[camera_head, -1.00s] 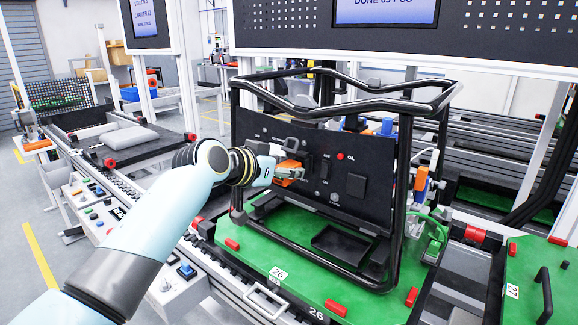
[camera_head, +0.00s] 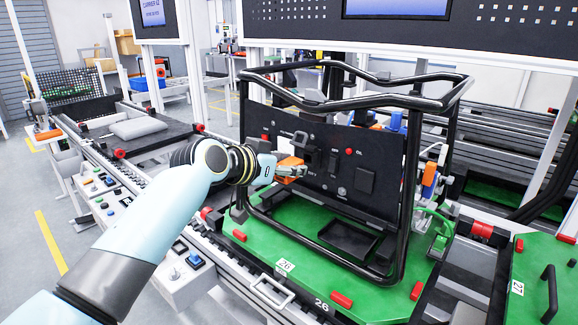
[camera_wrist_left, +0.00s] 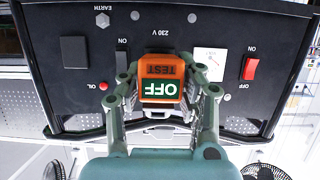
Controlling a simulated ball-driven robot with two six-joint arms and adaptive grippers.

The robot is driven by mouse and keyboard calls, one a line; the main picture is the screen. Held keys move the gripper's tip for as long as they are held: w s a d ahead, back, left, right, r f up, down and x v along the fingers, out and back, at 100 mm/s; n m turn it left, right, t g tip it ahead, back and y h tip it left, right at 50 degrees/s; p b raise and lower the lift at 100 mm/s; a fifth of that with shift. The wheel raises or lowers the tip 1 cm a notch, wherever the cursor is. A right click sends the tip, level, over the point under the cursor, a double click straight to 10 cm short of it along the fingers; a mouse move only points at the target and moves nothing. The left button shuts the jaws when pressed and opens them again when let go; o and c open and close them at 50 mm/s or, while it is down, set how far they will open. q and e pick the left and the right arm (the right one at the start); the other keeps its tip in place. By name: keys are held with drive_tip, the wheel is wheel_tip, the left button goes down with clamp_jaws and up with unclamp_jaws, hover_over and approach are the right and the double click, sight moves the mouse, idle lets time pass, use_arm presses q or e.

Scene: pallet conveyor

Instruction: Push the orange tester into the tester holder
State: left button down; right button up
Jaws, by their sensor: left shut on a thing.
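My left gripper (camera_head: 292,171) is shut on the orange tester (camera_head: 288,162) in front of the black panel (camera_head: 375,150). In the left wrist view the tester (camera_wrist_left: 161,88) sits between both fingers, with an orange TEST face and a green screen reading OFF. The panel fills the background there, upside down, with its 230 V label behind the tester. Whether the tester touches the panel cannot be told. An orange and blue item (camera_head: 430,180) is on the right side of the frame; whether it is the tester holder is unclear. My right gripper is not in view.
The panel stands inside a black tube frame (camera_head: 411,195) on a green pallet (camera_head: 300,240) on the conveyor. A second green pallet (camera_head: 530,270) is at the right. A button box (camera_head: 175,275) is at the front left. The frame's tubes surround the panel.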

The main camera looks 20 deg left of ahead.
use_arm(q)
drive_tip(key=shift+s, duration=0.1)
drive_tip(key=s, duration=0.1)
drive_tip(key=s+a+p, duration=0.1)
drive_tip(key=shift+s, duration=0.35)
